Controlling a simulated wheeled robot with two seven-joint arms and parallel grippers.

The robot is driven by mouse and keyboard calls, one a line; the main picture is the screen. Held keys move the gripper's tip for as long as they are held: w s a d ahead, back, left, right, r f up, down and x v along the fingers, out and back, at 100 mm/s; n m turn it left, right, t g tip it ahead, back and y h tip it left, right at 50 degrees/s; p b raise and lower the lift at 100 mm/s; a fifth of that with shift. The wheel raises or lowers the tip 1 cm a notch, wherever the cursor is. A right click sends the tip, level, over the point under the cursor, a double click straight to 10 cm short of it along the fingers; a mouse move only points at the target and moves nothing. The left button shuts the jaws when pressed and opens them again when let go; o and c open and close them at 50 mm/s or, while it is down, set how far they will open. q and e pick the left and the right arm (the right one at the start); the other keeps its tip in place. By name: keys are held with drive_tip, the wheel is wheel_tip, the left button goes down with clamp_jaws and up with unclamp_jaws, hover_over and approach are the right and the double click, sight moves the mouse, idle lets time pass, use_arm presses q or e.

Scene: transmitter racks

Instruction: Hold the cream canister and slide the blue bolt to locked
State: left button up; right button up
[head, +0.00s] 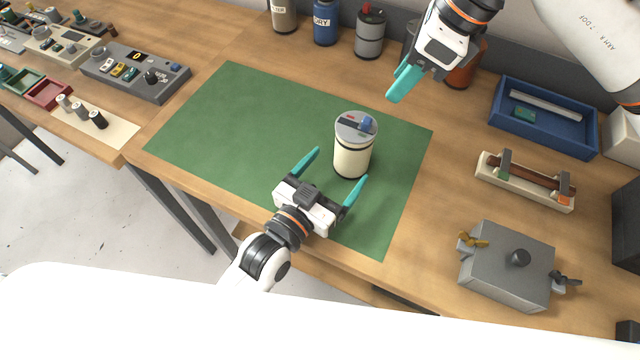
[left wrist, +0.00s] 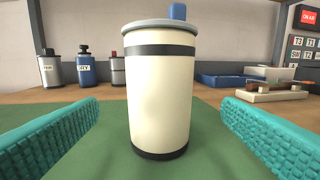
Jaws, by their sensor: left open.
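The cream canister (head: 352,152) stands upright on the green mat (head: 230,120). It has dark bands near its top and bottom and a grey lid. The blue bolt (head: 366,124) sits on the lid, beside a small red mark. My left gripper (head: 333,178) is open in front of the canister, with teal fingers spread. In the left wrist view the canister (left wrist: 160,95) stands ahead between the fingers, touching neither, and the blue bolt (left wrist: 177,12) sticks up above the lid. My right gripper (head: 402,85) hangs above and behind the canister, apart from it; its fingers look close together.
Several canisters (head: 370,32) stand along the back of the bench. At the right are a blue tray (head: 550,130), a cream holder with a brown bar (head: 525,182) and a grey box with clamps (head: 505,265). A grey switch panel (head: 135,72) lies left. The mat is otherwise clear.

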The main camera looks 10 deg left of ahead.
sight(354, 148)
use_arm(q)
drive_tip(key=x, duration=0.7)
drive_tip(key=shift+w, duration=0.1)
drive_tip(key=shift+c, duration=0.3)
drive_tip(key=c, duration=1.2)
use_arm(e)
drive_tip(key=shift+d+f, duration=0.15)
drive_tip(key=c, duration=0.6)
drive_tip(key=s+d+y, duration=0.1)
drive_tip(key=d, duration=0.2)
drive_tip(key=s+d+f+t+y, duration=0.1)
drive_tip(key=d+y, duration=0.1)
drive_tip(key=d, duration=0.1)
drive_tip(key=s+d+f+m+y, duration=0.1)
drive_tip(key=d, duration=0.2)
drive_tip(key=shift+s+f+t, duration=0.1)
drive_tip(key=shift+s+t, duration=0.15)
drive_tip(key=shift+t, duration=0.15)
clamp_jaws()
drive_tip(key=shift+s+d+y, duration=0.25)
drive_tip(key=shift+d+y, duration=0.05)
drive_tip(key=shift+d, duration=0.1)
